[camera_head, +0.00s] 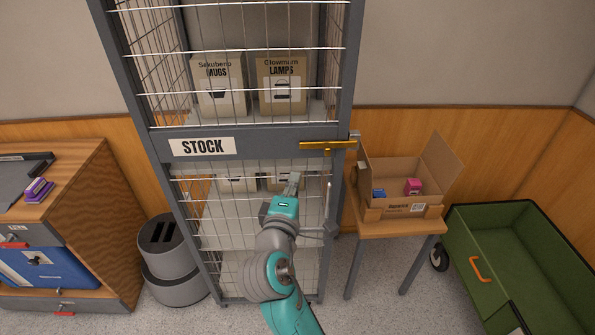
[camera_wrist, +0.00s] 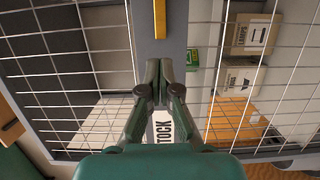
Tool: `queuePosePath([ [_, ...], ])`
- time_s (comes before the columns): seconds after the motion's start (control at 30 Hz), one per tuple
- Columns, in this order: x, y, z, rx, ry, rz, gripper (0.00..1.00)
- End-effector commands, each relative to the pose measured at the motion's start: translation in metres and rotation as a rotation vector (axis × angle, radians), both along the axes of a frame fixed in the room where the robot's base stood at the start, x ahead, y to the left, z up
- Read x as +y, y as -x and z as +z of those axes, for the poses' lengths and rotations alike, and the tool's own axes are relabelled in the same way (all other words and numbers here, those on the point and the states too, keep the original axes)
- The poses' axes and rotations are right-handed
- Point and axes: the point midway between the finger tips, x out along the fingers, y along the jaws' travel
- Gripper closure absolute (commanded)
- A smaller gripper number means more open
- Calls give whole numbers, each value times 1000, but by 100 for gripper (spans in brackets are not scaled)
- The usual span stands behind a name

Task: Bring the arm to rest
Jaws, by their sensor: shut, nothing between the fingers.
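My arm reaches up from the bottom of the head view in front of the wire stock cage (camera_head: 255,147). My gripper (camera_head: 292,178) is in front of the cage's lower door, below the STOCK label (camera_head: 202,147). In the wrist view my gripper (camera_wrist: 165,65) has its fingers together with nothing between them. The cage's grey crossbar and part of the STOCK label (camera_wrist: 163,127) show behind the fingers. A yellow latch bar (camera_head: 328,146) lies across the right side of the crossbar, above my gripper; it also shows at the top of the wrist view (camera_wrist: 160,20).
Inside the cage stand a mugs box (camera_head: 219,88) and a lamps box (camera_head: 283,88). To the right are a small table (camera_head: 400,229) with an open carton (camera_head: 400,208) and a green cart (camera_head: 530,250). A grey bin (camera_head: 172,260) and a wooden cabinet (camera_head: 95,215) stand at left.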

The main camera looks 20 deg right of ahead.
Motion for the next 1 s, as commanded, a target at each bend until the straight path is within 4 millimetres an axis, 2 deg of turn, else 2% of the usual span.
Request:
queuePosePath([
  [0.67,3,7,-4,1,-4,6,100],
  [0.77,2,12,-20,7,-19,34,100],
  [0.87,1,24,-48,15,-53,86,100],
  [1.0,0,51,-93,25,-135,173,100],
])
